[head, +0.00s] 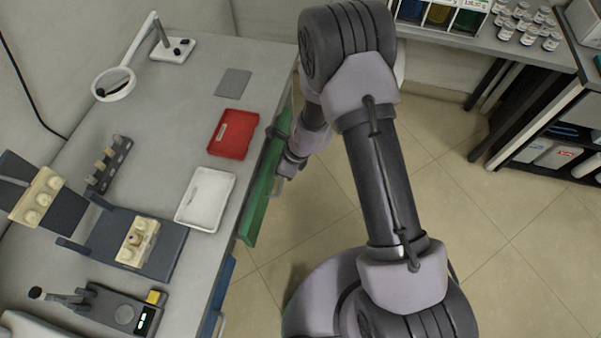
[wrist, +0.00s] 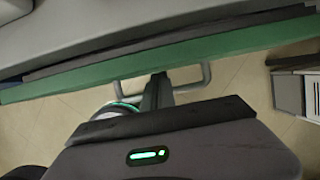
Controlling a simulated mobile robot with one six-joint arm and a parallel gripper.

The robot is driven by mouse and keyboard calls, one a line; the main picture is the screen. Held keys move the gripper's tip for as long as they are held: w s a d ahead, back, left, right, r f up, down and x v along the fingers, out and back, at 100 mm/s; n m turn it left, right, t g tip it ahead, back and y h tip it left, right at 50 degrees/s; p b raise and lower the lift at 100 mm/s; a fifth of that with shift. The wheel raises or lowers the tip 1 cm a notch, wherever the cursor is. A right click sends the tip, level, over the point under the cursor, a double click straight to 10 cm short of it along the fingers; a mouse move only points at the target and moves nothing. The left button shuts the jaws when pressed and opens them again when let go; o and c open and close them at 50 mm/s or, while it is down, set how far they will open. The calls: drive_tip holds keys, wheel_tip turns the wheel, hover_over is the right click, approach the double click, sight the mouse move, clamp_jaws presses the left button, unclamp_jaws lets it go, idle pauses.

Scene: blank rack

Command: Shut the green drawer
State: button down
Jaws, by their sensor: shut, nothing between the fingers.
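The green drawer (head: 257,205) is below the right edge of the grey table and its front stands out a little past that edge. In the wrist view, its long green front (wrist: 90,82) crosses the picture, with a narrow dark strip between it and the table. A grey bar handle (wrist: 206,77) is on its outer face. My gripper (head: 287,170) is at the outer side of the drawer front, near the middle.
A blue drawer (head: 221,290) is further along the same table edge. A red tray (head: 233,134) and a white tray (head: 206,199) lie on the table near the edge. Open tiled floor (head: 510,220) is to the right; a shelf unit (head: 550,130) stands beyond.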

sight(265, 167)
drive_tip(key=a, duration=0.2)
drive_tip(key=w+a+p, duration=0.1)
drive_tip(key=shift+w+a, duration=0.1)
drive_tip(key=shift+a, duration=0.3)
drive_tip(key=shift+w+a+r, duration=0.1)
drive_tip(key=shift+a+r, duration=0.1)
drive_tip(key=shift+r, duration=0.05)
